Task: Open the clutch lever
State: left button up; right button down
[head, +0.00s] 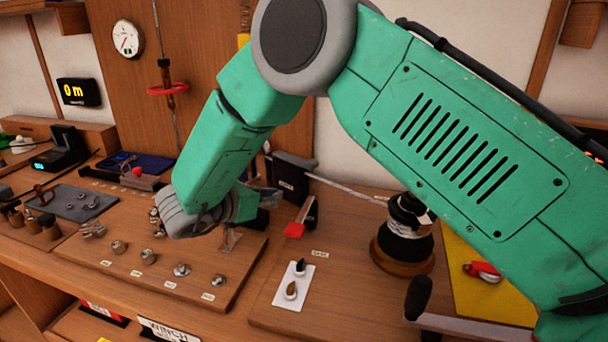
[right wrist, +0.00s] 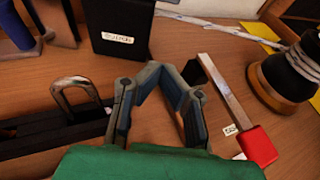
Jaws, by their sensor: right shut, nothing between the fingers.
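A lever with a pale metal arm and a red end block (head: 295,230) stands out from the board beside a black labelled box (head: 290,178); I take it for the clutch lever, though its label is too small to read. In the right wrist view the red block (right wrist: 260,146) is at lower right, its arm slanting up and left. My right gripper (head: 270,198) is just left of the lever. In the right wrist view its fingertips (right wrist: 160,70) meet, shut and empty, apart from the lever, below the box (right wrist: 118,28). My left gripper is out of view.
A rope runs from the box to a black winch drum (head: 405,238) on the right. A black crank handle (head: 418,298) stands in front of it. A white card with two small fittings (head: 293,286) lies nearby. A metal loop (right wrist: 80,90) stands left of my fingers.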

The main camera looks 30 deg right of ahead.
aim_at(302, 176)
jog(key=shift+d+f, duration=0.25)
jog(key=shift+d, duration=0.85)
jog(key=x, duration=0.8)
jog(key=shift+w+a+f+p, duration=0.1)
jog(key=shift+w+p, duration=0.2)
jog(key=r, duration=0.2)
jog(key=d+r+p, duration=0.1)
jog(key=shift+s+r, duration=0.1)
jog(key=shift+r, duration=0.25)
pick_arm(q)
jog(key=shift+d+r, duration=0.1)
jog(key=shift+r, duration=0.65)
pick_arm(e)
jog(key=shift+a+r, duration=0.2)
jog(key=shift+a, duration=0.35)
